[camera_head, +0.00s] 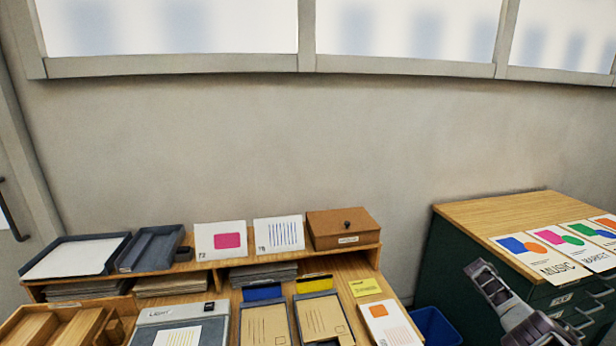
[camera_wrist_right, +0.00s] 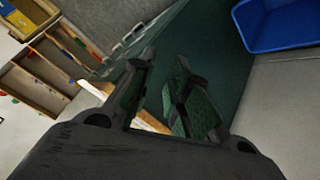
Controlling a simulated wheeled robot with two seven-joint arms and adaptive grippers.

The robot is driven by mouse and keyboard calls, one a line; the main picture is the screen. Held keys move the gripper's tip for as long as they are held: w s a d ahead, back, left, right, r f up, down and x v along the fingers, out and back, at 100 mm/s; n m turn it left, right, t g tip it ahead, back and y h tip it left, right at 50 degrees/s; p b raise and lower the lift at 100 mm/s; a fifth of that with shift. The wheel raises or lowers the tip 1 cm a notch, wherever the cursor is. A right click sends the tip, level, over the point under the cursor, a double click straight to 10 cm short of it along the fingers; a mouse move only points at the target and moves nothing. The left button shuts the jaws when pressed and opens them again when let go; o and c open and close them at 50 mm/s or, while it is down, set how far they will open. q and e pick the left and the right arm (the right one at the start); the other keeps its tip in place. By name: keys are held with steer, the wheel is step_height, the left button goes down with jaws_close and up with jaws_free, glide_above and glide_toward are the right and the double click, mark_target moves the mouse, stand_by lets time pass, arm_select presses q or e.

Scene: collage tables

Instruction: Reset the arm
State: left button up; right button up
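My right gripper (camera_head: 486,276) is at the lower right in the head view, in front of the dark green drawer cabinet (camera_head: 455,262). Its arm comes in from the bottom edge. In the right wrist view the two fingers of this gripper (camera_wrist_right: 165,68) stand apart with nothing between them. The green cabinet side (camera_wrist_right: 215,55) shows behind them. My left gripper is in neither view.
A wooden desk (camera_head: 372,275) with trays, cards and envelopes stands at the lower left. A brown box (camera_head: 342,232) sits on its shelf. A blue bin (camera_head: 437,326) is on the floor between desk and cabinet. Posters (camera_head: 553,262) lie on the cabinet top.

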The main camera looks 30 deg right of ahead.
steer(key=s+a+f+n+t, duration=0.3)
steer(key=s+f+n+t, duration=0.1)
steer(key=s+f+n, duration=1.45)
steer(key=s+a+f+y, duration=0.1)
steer(key=s+a+f, duration=0.1)
steer(key=a+f, duration=0.6)
steer(key=s+a+f+y, duration=0.2)
steer(key=a+f, duration=0.4)
steer(key=a, duration=0.4)
steer(key=s+a+f+y, duration=0.1)
steer(key=a+f, duration=0.4)
steer(key=a, duration=1.2)
steer(key=s+a+f+m+y, duration=0.1)
steer(key=a+f, duration=0.4)
steer(key=a, duration=1.2)
steer(key=s+a+f+m+g+y, duration=0.1)
steer(key=a+f, duration=0.4)
steer(key=a, duration=1.1)
steer(key=s+y, duration=0.1)
steer(key=y, duration=0.1)
steer(key=shift+s+a+f+y, duration=0.15)
steer(key=shift+s+a+y, duration=0.2)
steer(key=shift+a+y, duration=0.05)
